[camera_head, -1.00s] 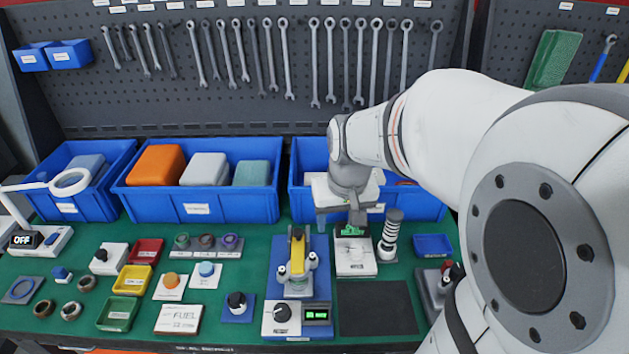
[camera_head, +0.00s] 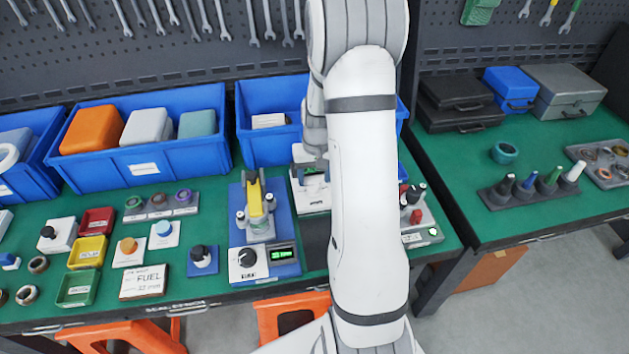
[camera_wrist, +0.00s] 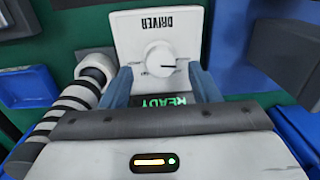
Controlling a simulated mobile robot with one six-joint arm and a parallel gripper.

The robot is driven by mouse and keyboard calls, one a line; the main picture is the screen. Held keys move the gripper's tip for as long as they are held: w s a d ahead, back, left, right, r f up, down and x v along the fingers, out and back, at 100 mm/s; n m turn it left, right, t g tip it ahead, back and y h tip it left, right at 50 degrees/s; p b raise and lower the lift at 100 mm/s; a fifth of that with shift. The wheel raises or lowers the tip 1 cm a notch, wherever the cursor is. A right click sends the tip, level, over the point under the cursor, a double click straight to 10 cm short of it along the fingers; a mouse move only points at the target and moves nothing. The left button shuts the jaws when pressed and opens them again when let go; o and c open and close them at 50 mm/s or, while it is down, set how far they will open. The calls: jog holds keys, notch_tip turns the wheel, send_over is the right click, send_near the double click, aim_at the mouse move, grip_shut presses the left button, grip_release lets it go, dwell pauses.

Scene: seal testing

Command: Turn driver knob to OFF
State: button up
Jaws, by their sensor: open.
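The driver unit is a white panel (camera_wrist: 125,36) lettered DRIVER, upside down in the wrist view. Its round white knob (camera_wrist: 160,58) has a dark pointer mark toward the right. A green READY readout (camera_wrist: 165,101) shows just below the knob, partly covered by my gripper's body. My gripper (camera_wrist: 160,74) is open, one finger on each side of the knob, with nothing held; I cannot tell whether the fingers touch it. In the head view, the driver unit (camera_head: 312,200) is partly hidden by my arm, and my gripper (camera_head: 310,160) is above it.
A black-and-white striped post (camera_wrist: 72,105) stands close left of my gripper in the wrist view. A yellow fixture (camera_head: 256,205) with a knob and green display is left of the driver unit. Blue bins (camera_head: 145,170) stand behind. A second green bench (camera_head: 545,222) is at right.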

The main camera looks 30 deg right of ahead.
aim_at(313, 188)
jog(key=shift+a+f, duration=0.1)
jog(key=shift+f, duration=1.25)
jog(key=shift+c, duration=0.5)
jog(key=c, duration=0.9)
jog(key=shift+o, duration=0.2)
jog(key=shift+m, duration=0.3)
jog(key=m+b, duration=0.1)
jog(key=m, duration=0.1)
jog(key=shift+m, duration=0.4)
jog(key=shift+m+b, duration=0.7)
jog(key=shift+m, duration=1.4)
